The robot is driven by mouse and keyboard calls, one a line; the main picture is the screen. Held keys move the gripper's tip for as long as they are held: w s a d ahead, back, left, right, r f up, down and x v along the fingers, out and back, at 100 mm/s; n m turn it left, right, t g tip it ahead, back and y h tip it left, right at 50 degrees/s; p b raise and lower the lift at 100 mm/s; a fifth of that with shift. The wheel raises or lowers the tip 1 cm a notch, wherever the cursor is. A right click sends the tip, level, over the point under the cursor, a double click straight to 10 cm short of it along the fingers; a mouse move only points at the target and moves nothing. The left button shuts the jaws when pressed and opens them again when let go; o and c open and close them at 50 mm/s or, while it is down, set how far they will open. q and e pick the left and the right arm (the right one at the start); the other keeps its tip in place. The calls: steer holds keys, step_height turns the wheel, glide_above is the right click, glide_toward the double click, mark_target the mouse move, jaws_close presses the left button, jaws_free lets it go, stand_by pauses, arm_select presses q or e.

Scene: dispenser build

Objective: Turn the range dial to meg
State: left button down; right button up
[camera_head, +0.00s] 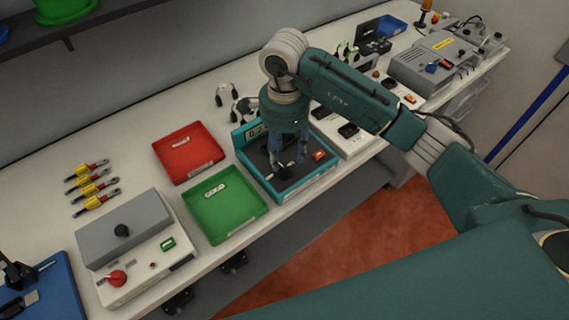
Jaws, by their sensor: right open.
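A teal tester box (307,187) with a small display (255,133) stands at the middle of the bench. My right gripper (287,152) points down over its dark face, fingers apart. A dark knob with a pale edge (283,170) shows just below the fingertips; it looks like the range dial. I cannot read its markings or setting, nor tell whether the fingers touch it. An orange-red part (319,155) sits on the box's right side. My gripper and wrist hide part of the face. My left gripper is not in view.
A red tray (174,140) and a green tray (225,230) lie left of the tester. A grey box (130,220) with a black knob and red button stands further left, near yellow-red tools (90,187). Black-and-white items crowd the bench to the right, under my arm.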

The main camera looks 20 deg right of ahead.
mark_target(285, 168)
step_height(285, 168, down, 6)
steer(key=shift+f+p, duration=0.1)
steer(key=shift+p, duration=0.7)
steer(key=shift+c, duration=0.6)
jaws_close()
